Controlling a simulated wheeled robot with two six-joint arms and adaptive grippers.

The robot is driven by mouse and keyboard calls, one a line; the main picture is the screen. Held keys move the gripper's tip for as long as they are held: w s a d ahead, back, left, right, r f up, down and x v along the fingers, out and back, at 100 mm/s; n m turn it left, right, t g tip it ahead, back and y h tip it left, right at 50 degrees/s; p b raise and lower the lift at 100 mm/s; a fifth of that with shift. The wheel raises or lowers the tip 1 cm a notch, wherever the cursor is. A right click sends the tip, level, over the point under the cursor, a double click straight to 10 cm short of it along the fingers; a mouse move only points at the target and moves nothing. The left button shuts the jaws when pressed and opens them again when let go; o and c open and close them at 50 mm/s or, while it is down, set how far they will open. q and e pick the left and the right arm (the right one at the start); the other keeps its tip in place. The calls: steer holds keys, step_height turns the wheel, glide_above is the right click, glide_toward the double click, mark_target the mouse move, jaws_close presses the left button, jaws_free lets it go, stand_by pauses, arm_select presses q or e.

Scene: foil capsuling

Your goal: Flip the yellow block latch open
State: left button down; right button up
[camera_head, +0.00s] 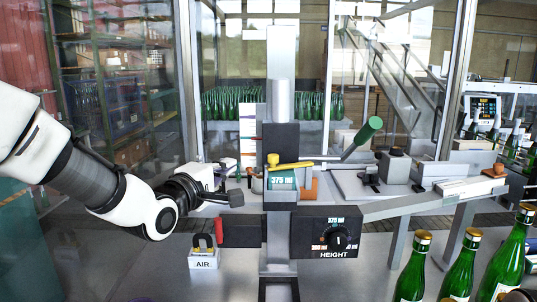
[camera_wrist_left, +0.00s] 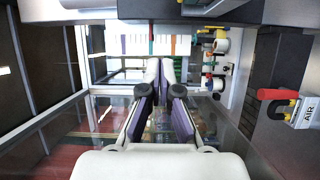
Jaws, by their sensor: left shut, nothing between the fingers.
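The yellow latch (camera_head: 290,166) is a bar with a rounded yellow block at its left end. In the head view it lies nearly level across the top of the machine's central block, just above the green "375 ml" label. My left gripper (camera_head: 236,198) is left of the latch and a little lower, apart from it in the picture. Its fingers are together and empty; in the left wrist view the shut fingers (camera_wrist_left: 165,75) point away into the machine. I cannot pick out the latch for certain in the wrist view. My right gripper is not in view.
A HEIGHT dial box (camera_head: 326,232) and an AIR valve (camera_head: 204,258) with a red handle are below. A green-ended lever (camera_head: 362,137) rises behind to the right. Green bottles (camera_head: 462,265) stand at front right. A glass enclosure surrounds the machine.

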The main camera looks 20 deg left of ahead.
arm_select(q)
steer(key=w+d+p, duration=0.5)
steer(key=w+p, duration=0.1)
steer(key=w, duration=0.1)
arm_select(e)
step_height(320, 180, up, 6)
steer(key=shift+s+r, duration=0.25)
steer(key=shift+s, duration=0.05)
